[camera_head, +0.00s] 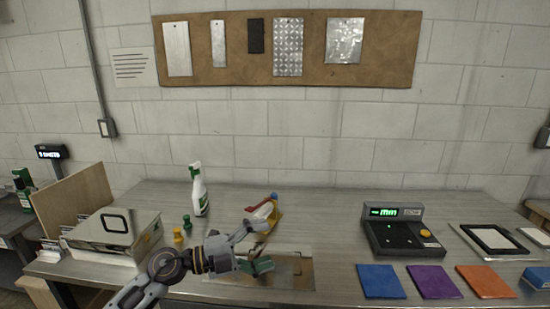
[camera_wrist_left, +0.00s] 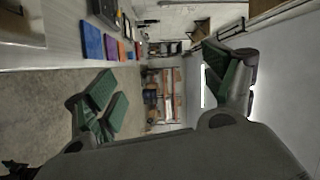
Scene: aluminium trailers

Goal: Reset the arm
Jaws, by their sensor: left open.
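My left arm comes in from the lower left in the head view. Its left gripper (camera_head: 262,247) is over the middle front of the metal bench (camera_head: 335,225), above a flat metal plate (camera_head: 295,276) at the front edge. In the left wrist view, the left gripper (camera_wrist_left: 162,88) has its two green-padded fingers spread wide apart with nothing between them. Part of the plate is hidden behind the gripper. My right gripper is not in view.
A yellow object (camera_head: 275,218) stands just behind the gripper. A spray bottle (camera_head: 199,190) and a metal-topped box (camera_head: 115,232) are to the left. A display device (camera_head: 402,232) and blue (camera_head: 380,281), purple (camera_head: 433,281) and orange (camera_head: 486,281) squares are to the right.

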